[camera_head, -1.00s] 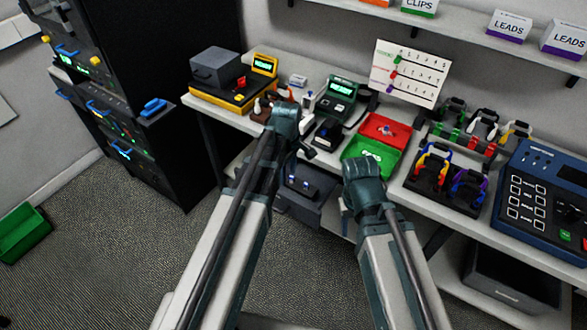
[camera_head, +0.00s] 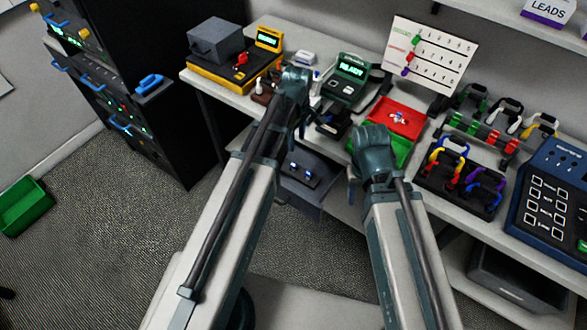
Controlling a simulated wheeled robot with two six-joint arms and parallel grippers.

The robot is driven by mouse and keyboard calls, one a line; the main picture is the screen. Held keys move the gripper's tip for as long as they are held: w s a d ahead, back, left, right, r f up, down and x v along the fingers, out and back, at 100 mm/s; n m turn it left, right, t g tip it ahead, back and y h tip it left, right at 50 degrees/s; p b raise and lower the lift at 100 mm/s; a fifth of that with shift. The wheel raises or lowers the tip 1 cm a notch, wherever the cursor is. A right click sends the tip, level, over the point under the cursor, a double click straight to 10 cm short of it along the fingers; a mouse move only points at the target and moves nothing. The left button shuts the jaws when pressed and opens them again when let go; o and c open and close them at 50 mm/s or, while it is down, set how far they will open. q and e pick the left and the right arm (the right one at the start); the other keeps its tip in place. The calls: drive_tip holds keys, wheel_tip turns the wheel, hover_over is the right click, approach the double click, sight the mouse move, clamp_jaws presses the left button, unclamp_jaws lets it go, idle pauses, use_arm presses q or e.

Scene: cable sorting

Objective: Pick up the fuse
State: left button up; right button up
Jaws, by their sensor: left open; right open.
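I cannot make out a fuse for certain. A small white, red and blue item (camera_head: 398,117) lies in the red tray (camera_head: 412,132), too small to identify. My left gripper (camera_head: 297,82) is over the bench beside the green-framed READY meter (camera_head: 346,80); its fingers are mostly hidden behind the wrist, and nothing shows held. My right gripper (camera_head: 371,148) is over the green tray (camera_head: 402,150) and hides much of it. It is open, with no held object visible.
A yellow tester (camera_head: 225,92) with a grey box stands at the left of the bench. Racks of coloured clamps (camera_head: 460,178) and a blue console (camera_head: 550,205) stand at the right. A chart board (camera_head: 430,55) is behind. A black cabinet (camera_head: 150,120) stands left of the bench.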

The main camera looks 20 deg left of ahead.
use_arm(q)
drive_tip(key=b, duration=0.7)
hover_over(293, 164)
drive_tip(key=f, duration=0.5)
drive_tip(key=d+f, duration=0.1)
drive_tip(key=f, duration=0.1)
drive_tip(key=shift+w+f, duration=0.2)
drive_tip(key=shift+f, duration=0.05)
drive_tip(key=f+b, duration=0.3)
drive_tip(key=a+f+b, duration=0.1)
drive_tip(key=f+b, duration=0.1)
drive_tip(key=shift+s+f, duration=0.1)
drive_tip(key=shift+s, duration=0.15)
drive_tip(key=shift+c, duration=0.2)
clamp_jaws()
